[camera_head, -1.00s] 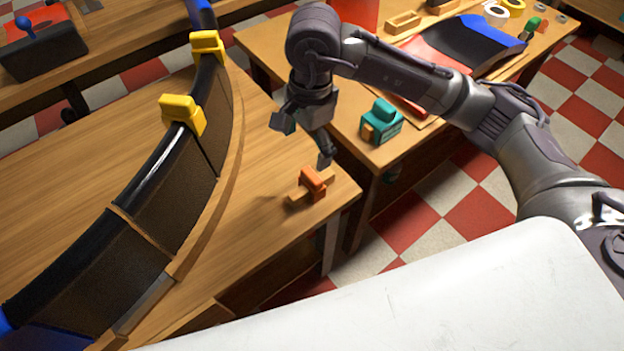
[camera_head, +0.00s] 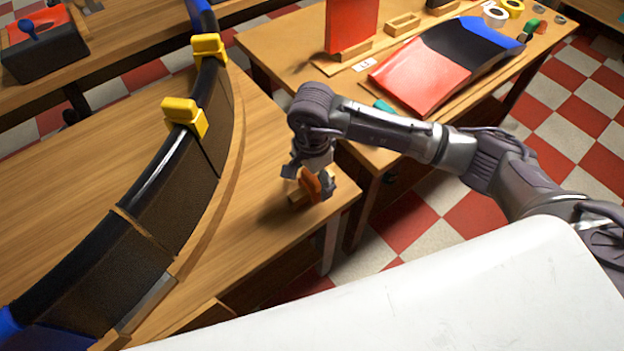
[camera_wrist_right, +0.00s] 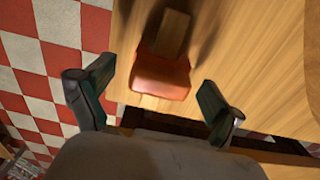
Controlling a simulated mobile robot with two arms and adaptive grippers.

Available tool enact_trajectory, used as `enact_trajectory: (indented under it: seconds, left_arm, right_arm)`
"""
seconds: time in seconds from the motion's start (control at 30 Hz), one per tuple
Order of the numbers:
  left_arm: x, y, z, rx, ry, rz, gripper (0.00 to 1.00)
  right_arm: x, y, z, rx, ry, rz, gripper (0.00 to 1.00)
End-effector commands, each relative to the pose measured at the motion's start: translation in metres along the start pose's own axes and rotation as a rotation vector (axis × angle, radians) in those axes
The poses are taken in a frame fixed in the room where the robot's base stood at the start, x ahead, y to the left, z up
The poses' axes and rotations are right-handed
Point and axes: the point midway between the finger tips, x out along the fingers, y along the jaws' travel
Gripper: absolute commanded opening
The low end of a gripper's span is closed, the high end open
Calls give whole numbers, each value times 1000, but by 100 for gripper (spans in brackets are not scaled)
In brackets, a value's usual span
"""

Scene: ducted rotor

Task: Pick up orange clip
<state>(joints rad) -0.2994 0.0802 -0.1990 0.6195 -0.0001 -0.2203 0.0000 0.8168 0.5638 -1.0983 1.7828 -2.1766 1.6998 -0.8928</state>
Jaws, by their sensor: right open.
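The orange clip (camera_head: 310,184) sits on a small wooden block (camera_head: 296,195) near the corner of the wooden table. In the right wrist view the clip (camera_wrist_right: 160,77) lies ahead of and between the open fingers, with the wooden block (camera_wrist_right: 172,33) extending beyond it. My right gripper (camera_head: 311,182) is open, pointing down over the clip, its fingers on either side in the head view. In the right wrist view the gripper (camera_wrist_right: 155,98) shows a gap between each finger and the clip. The gripper partly hides the clip in the head view. My left gripper is not in view.
A curved dark duct section with yellow clips (camera_head: 186,116) stands on the table (camera_head: 265,235) left of the clip. A second table behind holds a red and blue curved panel (camera_head: 425,75), wooden blocks and tape rolls (camera_head: 495,15). The table edge is close by.

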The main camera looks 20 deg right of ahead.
Motion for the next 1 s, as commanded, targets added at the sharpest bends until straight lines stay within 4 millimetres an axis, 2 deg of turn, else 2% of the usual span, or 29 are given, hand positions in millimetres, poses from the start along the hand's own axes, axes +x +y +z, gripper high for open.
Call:
enact_trajectory:
  seconds: [0.1,0.3,0.7,1.0]
  left_arm:
    - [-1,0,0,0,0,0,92]
    - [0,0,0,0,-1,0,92]
    - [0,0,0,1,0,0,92]
    - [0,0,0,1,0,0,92]
  right_arm:
    - [8,0,1,0,-1,0,93]
    - [9,0,0,0,0,-1,93]
    - [8,0,0,0,-1,-1,31]
    - [5,0,0,-1,-1,-2,31]
